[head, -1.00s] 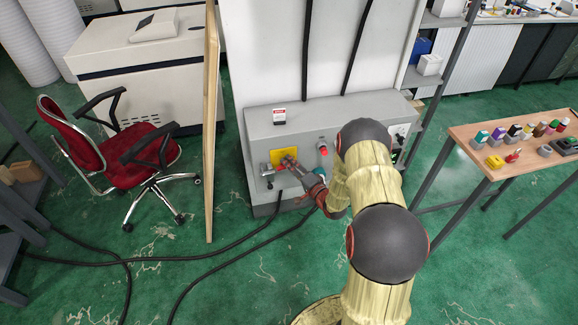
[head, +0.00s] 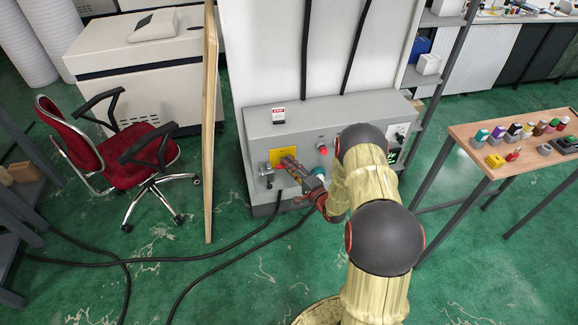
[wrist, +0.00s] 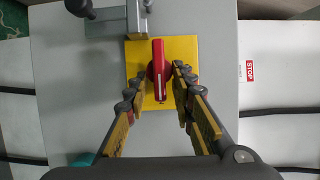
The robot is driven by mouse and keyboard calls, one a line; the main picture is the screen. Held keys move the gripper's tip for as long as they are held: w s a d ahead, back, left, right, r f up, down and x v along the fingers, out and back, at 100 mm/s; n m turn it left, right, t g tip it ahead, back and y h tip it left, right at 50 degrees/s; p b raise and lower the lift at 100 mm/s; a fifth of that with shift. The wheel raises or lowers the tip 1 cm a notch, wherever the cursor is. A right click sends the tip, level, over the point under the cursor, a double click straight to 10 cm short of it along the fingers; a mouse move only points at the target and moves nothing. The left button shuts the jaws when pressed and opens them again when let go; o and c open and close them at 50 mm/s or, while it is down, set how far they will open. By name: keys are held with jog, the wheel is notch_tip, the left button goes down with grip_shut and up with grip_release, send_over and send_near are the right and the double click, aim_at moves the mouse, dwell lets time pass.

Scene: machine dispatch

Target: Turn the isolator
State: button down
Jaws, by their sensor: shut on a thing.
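The isolator has a red handle (wrist: 158,75) on a square yellow plate (wrist: 135,50), on the grey cabinet (head: 255,125). In the wrist view the handle points along the picture's vertical. My gripper (wrist: 161,72) has one finger on each side of the handle and is shut on it. In the head view my gripper (head: 283,164) reaches the yellow plate (head: 275,158) from the right and covers most of the handle.
A metal latch (wrist: 138,22) sits close beside the yellow plate. A wooden panel edge (head: 210,130) stands to the left. Black cables (head: 240,242) cross the floor.

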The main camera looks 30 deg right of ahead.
jog(key=c, duration=1.9)
grip_release()
jog(key=shift+f, duration=0.1)
jog(key=shift+s, duration=0.1)
jog(key=s, duration=0.4)
jog(key=s+d, duration=0.1)
jog(key=s, duration=0.6)
jog(key=shift+s+d, duration=0.2)
jog(key=shift+s, duration=0.2)
